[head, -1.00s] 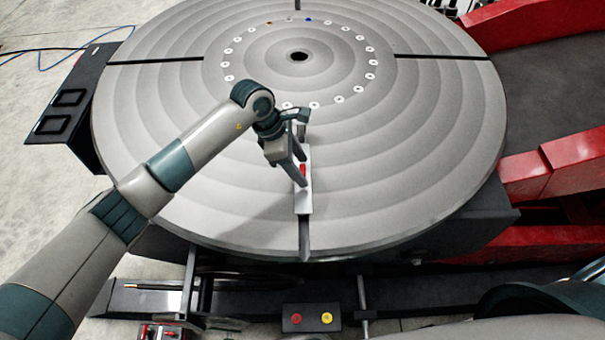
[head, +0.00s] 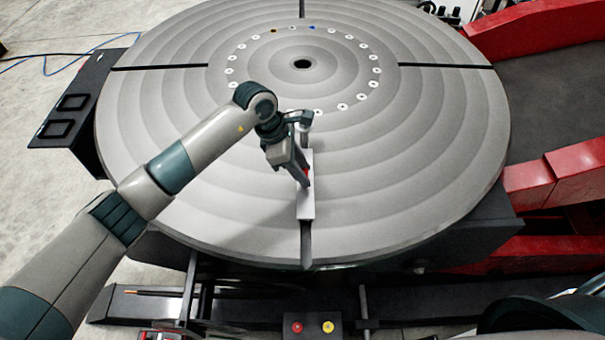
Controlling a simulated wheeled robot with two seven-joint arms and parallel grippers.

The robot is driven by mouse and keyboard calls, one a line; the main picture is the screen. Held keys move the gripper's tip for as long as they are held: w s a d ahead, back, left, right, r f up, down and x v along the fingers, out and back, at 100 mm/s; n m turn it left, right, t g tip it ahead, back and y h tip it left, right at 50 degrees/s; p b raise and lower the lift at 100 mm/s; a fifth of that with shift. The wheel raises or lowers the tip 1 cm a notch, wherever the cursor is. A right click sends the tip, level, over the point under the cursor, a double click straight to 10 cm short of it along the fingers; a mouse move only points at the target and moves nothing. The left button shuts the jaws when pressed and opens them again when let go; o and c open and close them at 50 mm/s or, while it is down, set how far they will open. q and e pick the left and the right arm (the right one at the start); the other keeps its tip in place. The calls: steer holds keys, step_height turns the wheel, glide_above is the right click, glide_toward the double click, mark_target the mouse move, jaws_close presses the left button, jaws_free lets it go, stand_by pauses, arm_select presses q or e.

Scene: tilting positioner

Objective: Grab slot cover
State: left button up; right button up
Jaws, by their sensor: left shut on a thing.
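The slot cover (head: 306,205) is a pale, narrow flat plate lying along the near radial slot of the round grey turntable (head: 400,190). A small red part, likely its handle, shows at the fingers. My left gripper (head: 305,178) comes in from the left, points down at the cover and is shut on that red part, which the fingers mostly hide. The cover looks level with the slot; I cannot tell whether it is lifted off. My right gripper is not in view.
The near slot (head: 306,245) runs on to the table's front edge. A ring of pale bolt holes surrounds the centre hole (head: 302,64). A box with red and yellow buttons (head: 313,325) sits below the front edge. Red frame arms (head: 577,164) stand at the right.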

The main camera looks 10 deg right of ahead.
arm_select(q)
steer(key=shift+r+b, duration=0.3)
steer(key=shift+r, duration=0.1)
steer(key=shift+s+d+r+b, duration=0.1)
steer(key=shift+s+r+b, duration=0.1)
steer(key=shift+r+b, duration=0.8)
steer(key=s+d+r+b, duration=0.4)
steer(key=s+r, duration=0.3)
steer(key=s, duration=0.3)
steer(key=shift+d+r, duration=0.15)
steer(key=shift+d, duration=0.45)
steer(key=shift+a, duration=0.1)
